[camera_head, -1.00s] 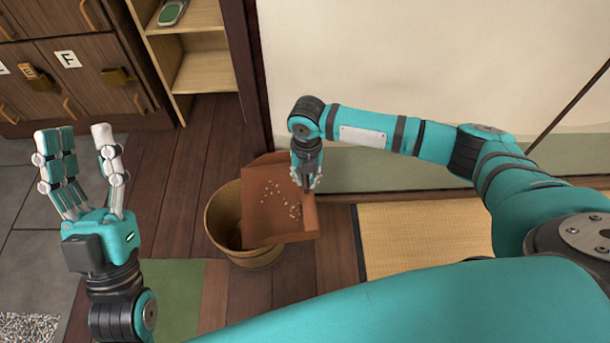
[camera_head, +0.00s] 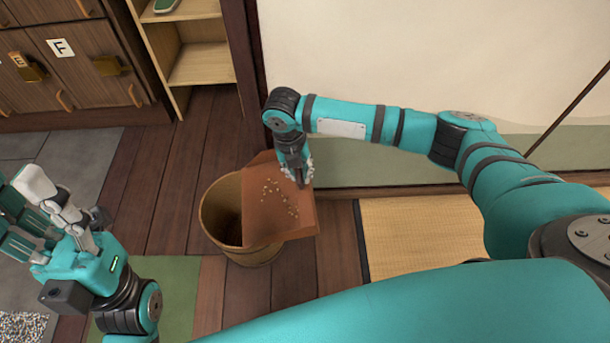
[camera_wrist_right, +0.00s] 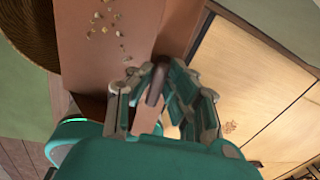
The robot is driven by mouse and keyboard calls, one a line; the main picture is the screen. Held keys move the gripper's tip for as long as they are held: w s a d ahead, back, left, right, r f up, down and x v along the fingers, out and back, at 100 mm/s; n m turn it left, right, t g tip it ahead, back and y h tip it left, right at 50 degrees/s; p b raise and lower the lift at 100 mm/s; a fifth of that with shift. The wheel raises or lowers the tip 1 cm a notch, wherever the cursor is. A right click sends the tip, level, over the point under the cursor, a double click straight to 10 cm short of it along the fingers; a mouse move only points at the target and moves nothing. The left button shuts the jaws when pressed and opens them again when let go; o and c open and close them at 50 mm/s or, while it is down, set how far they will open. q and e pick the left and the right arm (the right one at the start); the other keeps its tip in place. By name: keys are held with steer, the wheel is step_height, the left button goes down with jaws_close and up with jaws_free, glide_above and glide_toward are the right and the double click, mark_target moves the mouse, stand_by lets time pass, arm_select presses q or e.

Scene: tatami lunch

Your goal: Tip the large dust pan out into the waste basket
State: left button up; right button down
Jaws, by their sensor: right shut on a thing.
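The large dust pan (camera_head: 270,223) is a reddish-brown tray with several small pale crumbs on it. My right gripper (camera_head: 301,178) is shut on its handle at the pan's right side; the handle (camera_wrist_right: 154,85) shows between the fingers in the right wrist view. The pan is held over the right part of the waste basket (camera_head: 214,236), a round wooden tub on the floor, and hides part of its opening. The crumbs still lie on the pan. My left gripper (camera_head: 40,225) is at the left, empty, with its fingers spread.
A wooden shelf (camera_head: 200,65) and lettered cabinets (camera_head: 75,65) stand behind. A sliding panel wall (camera_head: 400,60) is close behind my right arm. A tatami mat (camera_head: 415,235) lies right of the basket, a green mat (camera_head: 180,285) in front.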

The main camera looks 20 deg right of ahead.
steer(key=w+a+r+g+h+p, duration=0.1)
steer(key=a+r+h, duration=0.3)
steer(key=a+h, duration=0.2)
steer(key=shift+w+a+r+g+p, duration=0.3)
steer(key=shift+w+a+p, duration=0.1)
steer(key=shift+a, duration=0.4)
stand_by(0.9)
